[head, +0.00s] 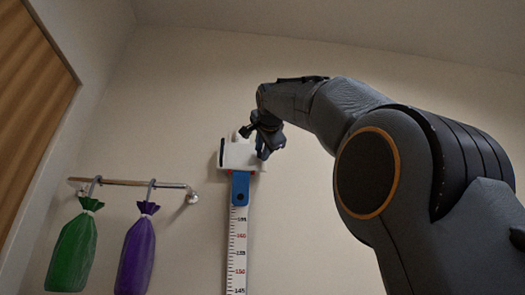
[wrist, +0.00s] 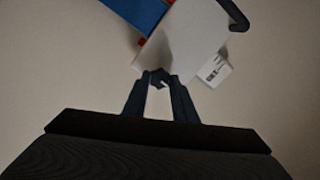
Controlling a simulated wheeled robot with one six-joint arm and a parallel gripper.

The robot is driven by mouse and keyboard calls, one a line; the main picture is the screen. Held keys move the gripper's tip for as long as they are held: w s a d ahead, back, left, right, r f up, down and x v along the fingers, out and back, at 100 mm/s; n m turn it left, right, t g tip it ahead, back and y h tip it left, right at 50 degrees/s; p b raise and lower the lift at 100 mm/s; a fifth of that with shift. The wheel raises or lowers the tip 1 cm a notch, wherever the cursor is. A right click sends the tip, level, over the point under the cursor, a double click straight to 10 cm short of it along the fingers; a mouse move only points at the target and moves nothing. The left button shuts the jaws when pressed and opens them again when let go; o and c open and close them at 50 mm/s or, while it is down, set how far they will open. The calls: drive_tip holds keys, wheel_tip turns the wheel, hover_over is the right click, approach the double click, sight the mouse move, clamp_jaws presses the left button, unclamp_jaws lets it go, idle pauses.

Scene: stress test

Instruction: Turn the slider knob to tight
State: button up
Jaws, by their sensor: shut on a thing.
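A white slider (head: 241,156) sits at the top of a blue-ended measuring scale (head: 238,230) on the wall. In the wrist view the slider's white body (wrist: 185,45) is just beyond my fingertips, with the blue part at the upper left. My gripper (wrist: 158,77) is shut on a small dark piece at the slider's near edge, which appears to be the slider knob (wrist: 159,82). My fingers mostly hide the knob, so its turn angle cannot be told. In the head view my gripper (head: 262,138) is at the slider's upper right.
A white tab with a small dark marking (wrist: 214,71) juts from the slider's right side. A wall rail (head: 125,183) at the left holds a green bag (head: 72,252) and a purple bag (head: 137,254).

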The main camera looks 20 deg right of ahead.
drive_tip(key=o, duration=1.1)
drive_tip(key=shift+c, duration=0.2)
drive_tip(key=b+v, duration=0.3)
drive_tip(key=v, duration=0.4)
drive_tip(key=shift+s+a, duration=0.15)
drive_tip(key=shift+s, duration=0.25)
